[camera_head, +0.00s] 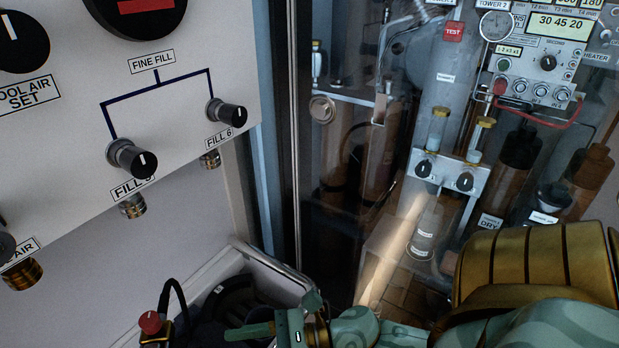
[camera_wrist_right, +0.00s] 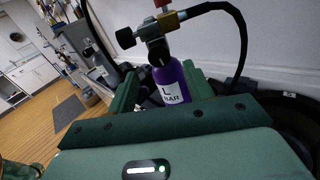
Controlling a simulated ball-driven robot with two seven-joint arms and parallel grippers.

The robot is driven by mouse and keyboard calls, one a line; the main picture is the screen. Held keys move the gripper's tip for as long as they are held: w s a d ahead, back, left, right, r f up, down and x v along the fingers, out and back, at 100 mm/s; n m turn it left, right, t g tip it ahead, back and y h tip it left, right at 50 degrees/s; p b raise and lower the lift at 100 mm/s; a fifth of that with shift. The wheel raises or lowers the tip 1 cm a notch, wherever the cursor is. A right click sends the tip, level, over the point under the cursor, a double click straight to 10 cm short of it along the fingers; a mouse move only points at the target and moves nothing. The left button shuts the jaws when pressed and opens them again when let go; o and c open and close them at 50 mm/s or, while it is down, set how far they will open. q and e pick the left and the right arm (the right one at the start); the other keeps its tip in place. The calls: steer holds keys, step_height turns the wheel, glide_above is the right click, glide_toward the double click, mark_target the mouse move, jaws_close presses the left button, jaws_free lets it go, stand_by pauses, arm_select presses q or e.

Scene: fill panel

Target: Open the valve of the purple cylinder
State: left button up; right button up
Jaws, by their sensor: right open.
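The purple cylinder (camera_wrist_right: 174,88), with a white "L BAR" label, stands upright in the right wrist view. On its top are a brass valve fitting (camera_wrist_right: 167,20), a black knob (camera_wrist_right: 126,38) facing left and a red cap on top. In the head view the red cap (camera_head: 151,323) and fitting show at the bottom edge; the purple body is not clearly visible there. My right gripper (camera_wrist_right: 159,72) is open, its green fingers either side of the cylinder in the picture; contact cannot be told. In the head view the right gripper (camera_head: 278,318) is right of the red cap. My left gripper is not in view.
A black hose (camera_wrist_right: 240,40) runs from the fitting. A white-walled bin (camera_head: 195,285) surrounds the cylinder's area. A fill panel (camera_head: 75,130) with black knobs overhangs at upper left. A glass-fronted cabinet with instruments stands at the right behind a dark frame (camera_head: 283,130).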

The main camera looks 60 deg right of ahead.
arm_select(q)
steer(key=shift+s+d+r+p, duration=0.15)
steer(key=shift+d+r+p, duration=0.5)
steer(key=shift+p, duration=0.25)
arm_select(e)
steer(key=v, duration=1.1)
steer(key=shift+s+d, duration=0.15)
steer(key=shift+s, duration=0.05)
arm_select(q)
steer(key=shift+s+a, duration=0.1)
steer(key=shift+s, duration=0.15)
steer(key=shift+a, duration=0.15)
